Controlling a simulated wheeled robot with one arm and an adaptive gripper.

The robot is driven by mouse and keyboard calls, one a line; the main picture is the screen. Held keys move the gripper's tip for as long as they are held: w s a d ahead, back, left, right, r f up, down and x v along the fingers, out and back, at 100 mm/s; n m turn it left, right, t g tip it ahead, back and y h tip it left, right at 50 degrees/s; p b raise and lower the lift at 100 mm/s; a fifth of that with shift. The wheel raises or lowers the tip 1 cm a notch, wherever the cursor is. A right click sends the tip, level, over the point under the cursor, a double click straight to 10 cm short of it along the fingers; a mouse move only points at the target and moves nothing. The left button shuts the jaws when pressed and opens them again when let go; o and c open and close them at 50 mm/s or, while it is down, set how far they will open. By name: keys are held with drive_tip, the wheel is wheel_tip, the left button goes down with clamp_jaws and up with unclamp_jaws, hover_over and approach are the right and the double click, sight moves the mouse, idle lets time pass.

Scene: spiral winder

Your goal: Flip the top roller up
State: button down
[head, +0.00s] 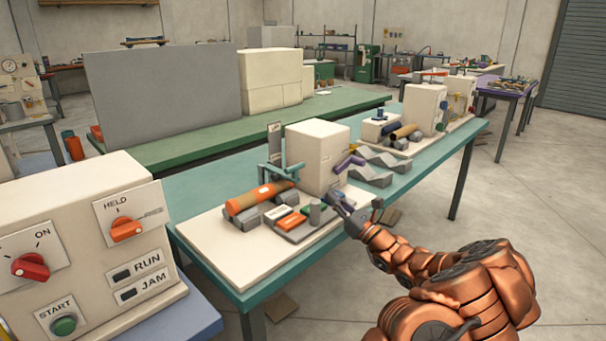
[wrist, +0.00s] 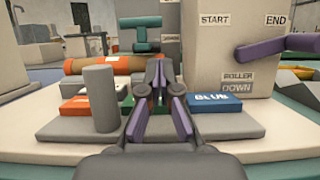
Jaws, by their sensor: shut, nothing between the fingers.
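The winder (head: 318,152) is a cream box on a pale base plate on the teal table. A teal bracket-like part (head: 275,168) stands at its left side, above an orange tube (head: 262,197) lying on grey supports; it also shows in the wrist view (wrist: 147,34). I cannot tell for sure which part is the top roller. A sign reading "ROLLER DOWN" (wrist: 238,82) is on the box front. A purple lever (wrist: 285,44) sticks out at the right, under START and END signs. My gripper (wrist: 160,66) is shut and empty, low in front of the box; it shows in the head view (head: 338,202).
A grey tray (wrist: 60,133) in front of the box holds a grey upright post (wrist: 101,98), an orange block (wrist: 76,106), a green block and a blue block marked BLUE (wrist: 214,101). Grey V-shaped rests (head: 370,174) stand to the right. A control panel (head: 85,255) is at the near left.

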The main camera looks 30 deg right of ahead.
idle(0.3)
drive_tip(key=x, duration=1)
drive_tip(key=shift+r, duration=0.15)
drive_tip(key=shift+r+p, duration=0.5)
drive_tip(key=shift+p, duration=0.25)
